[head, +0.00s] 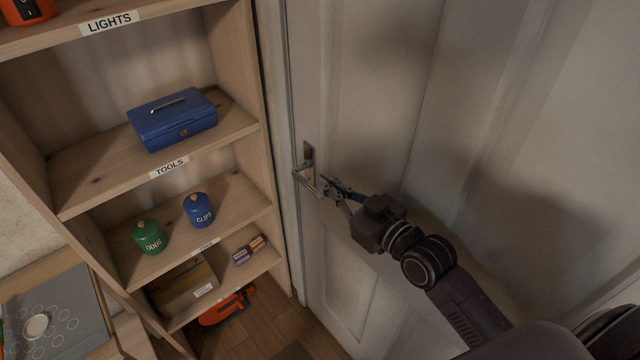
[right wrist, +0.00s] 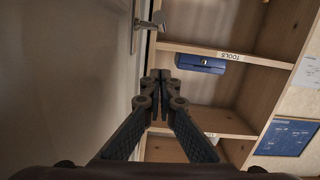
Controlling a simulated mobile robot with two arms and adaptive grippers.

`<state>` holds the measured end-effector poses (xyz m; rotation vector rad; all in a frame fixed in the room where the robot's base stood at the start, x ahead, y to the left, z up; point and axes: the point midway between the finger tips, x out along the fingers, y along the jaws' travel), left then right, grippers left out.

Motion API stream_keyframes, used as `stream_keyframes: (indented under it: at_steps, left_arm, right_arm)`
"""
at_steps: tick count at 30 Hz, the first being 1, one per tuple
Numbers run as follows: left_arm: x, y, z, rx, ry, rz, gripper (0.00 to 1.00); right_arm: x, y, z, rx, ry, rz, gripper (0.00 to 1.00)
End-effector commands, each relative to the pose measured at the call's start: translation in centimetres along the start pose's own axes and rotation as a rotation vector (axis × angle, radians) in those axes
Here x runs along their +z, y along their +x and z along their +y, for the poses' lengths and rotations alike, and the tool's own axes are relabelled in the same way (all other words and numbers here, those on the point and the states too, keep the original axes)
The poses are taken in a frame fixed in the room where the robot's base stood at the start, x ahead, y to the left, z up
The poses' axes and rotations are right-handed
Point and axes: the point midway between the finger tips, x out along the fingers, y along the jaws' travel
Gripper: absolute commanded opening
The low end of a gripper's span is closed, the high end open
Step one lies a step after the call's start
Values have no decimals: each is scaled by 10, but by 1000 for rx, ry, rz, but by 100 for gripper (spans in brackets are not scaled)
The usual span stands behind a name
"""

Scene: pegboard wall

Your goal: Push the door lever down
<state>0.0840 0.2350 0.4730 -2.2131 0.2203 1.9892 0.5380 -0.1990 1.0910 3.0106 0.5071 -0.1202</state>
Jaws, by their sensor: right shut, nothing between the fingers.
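The metal door lever (head: 305,181) sits on a narrow backplate (head: 308,152) near the left edge of the pale panelled door (head: 375,95). In the right wrist view the lever (right wrist: 152,24) is at the top, above and slightly left of my fingertips. My right gripper (head: 326,184) is shut and empty. In the head view its fingertips overlap the free end of the lever; in the right wrist view the shut fingertips (right wrist: 159,75) show apart from it. I cannot tell the exact depth gap. My left gripper is in neither view.
A wooden shelf unit (head: 235,50) stands left of the door. It holds a blue toolbox (head: 174,119), a green canister (head: 148,236), a blue canister (head: 198,209) and small boxes. An orange tool (head: 227,307) lies low down.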

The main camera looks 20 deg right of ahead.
Motion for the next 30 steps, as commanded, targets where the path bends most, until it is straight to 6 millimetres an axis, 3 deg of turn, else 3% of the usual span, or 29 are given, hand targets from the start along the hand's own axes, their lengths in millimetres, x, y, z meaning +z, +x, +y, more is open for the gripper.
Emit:
stream_keyframes:
  at_steps: [6, 9, 15, 30]
  left_arm:
    - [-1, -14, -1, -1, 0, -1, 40]
    - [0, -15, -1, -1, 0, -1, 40]
    - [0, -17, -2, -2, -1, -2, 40]
    - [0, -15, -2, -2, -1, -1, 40]
  right_arm:
    - [2, 37, 0, -1, 2, -3, 0]
    - [20, 38, 0, 0, 1, -6, 0]
    - [36, 42, 0, -1, 0, -1, 0]
    - [40, 43, 0, 0, 0, 3, 0]
